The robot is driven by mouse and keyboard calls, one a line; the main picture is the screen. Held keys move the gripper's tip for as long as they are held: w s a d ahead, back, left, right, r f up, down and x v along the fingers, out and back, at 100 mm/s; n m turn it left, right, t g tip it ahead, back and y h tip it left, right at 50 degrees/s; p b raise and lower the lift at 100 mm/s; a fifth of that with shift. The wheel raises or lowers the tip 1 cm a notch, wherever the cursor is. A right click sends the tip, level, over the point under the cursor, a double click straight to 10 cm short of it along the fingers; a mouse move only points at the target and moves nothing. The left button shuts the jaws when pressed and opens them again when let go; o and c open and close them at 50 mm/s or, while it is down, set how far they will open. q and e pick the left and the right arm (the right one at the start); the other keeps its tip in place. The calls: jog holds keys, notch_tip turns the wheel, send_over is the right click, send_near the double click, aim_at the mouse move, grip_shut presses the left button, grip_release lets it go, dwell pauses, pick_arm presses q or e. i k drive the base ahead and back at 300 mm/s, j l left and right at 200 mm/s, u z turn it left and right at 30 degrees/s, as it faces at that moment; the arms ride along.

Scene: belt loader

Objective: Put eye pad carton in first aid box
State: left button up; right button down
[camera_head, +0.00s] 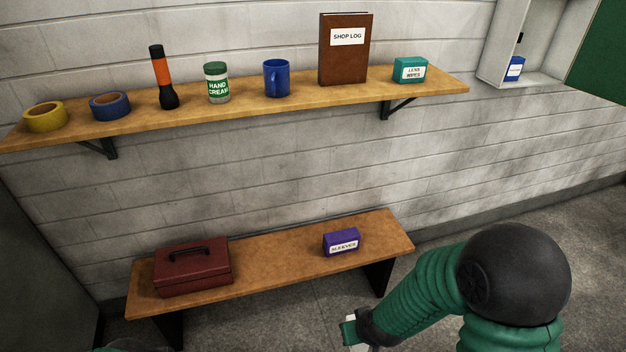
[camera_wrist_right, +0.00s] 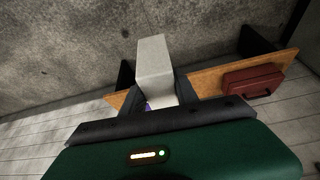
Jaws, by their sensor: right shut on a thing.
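A pale grey-white carton (camera_wrist_right: 155,70) sticks out between the dark fingers of my right gripper (camera_wrist_right: 158,98), which is shut on it. No label shows on its visible faces, so I cannot read whether it is the eye pad carton. In the head view my right gripper (camera_head: 360,334) is low, in front of the bench's right end, and mostly cut off by the lower edge. The white wall cabinet (camera_head: 490,62), which looks like the first aid box, hangs at the upper right with its green door (camera_head: 603,55) open. My left gripper is not in view.
A blue carton (camera_head: 515,68) stands inside the cabinet. The shelf (camera_head: 240,112) holds tapes, a flashlight, hand cream, a mug (camera_head: 277,79), a shop log and lens wipes (camera_head: 410,70). The bench (camera_head: 285,255) holds a red toolbox (camera_head: 193,267) and a purple carton (camera_head: 341,241).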

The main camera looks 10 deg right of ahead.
aim_at(536, 78)
jog(key=i+l, duration=0.3)
jog(key=l, duration=0.25)
jog(key=i+l+z, duration=0.1)
jog(key=i+l, duration=0.15)
jog(key=l, duration=0.25)
jog(key=i+l, duration=0.3)
jog(key=l, duration=0.25)
jog(key=i+l+z, duration=0.1)
jog(key=i+l, duration=0.2)
jog(key=l, duration=0.2)
jog(key=i+l, duration=0.3)
jog(key=l, duration=0.2)
jog(key=z, duration=0.05)
